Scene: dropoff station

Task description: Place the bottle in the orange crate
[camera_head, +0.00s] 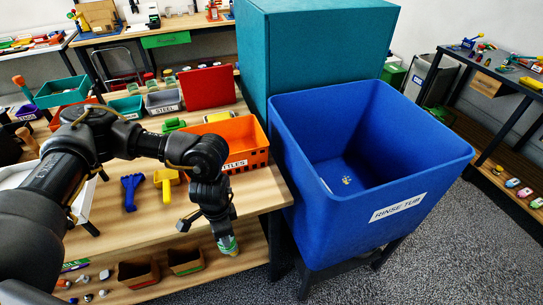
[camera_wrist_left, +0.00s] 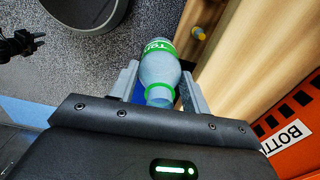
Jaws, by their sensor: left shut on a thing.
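In the head view my left gripper (camera_head: 226,238) points down in front of the table's front edge, shut on a bottle (camera_head: 228,247) with a green band. In the left wrist view the pale blue-grey bottle (camera_wrist_left: 158,68), with a green label and green neck ring, sits between the two grey fingers of the left gripper (camera_wrist_left: 160,92). The orange crate (camera_head: 248,148) stands on the table, behind the gripper, its label partly hidden by my arm. Its slotted side also shows in the left wrist view (camera_wrist_left: 302,107). A dark jointed part at that view's left edge may be my right gripper.
A blue rinse tub (camera_head: 420,178) stands close right of the table. A teal box (camera_head: 315,45) rises behind it. A blue brush (camera_head: 130,190) and a yellow scoop (camera_head: 167,184) lie left of the crate. Small bins (camera_head: 138,272) sit on the lower shelf.

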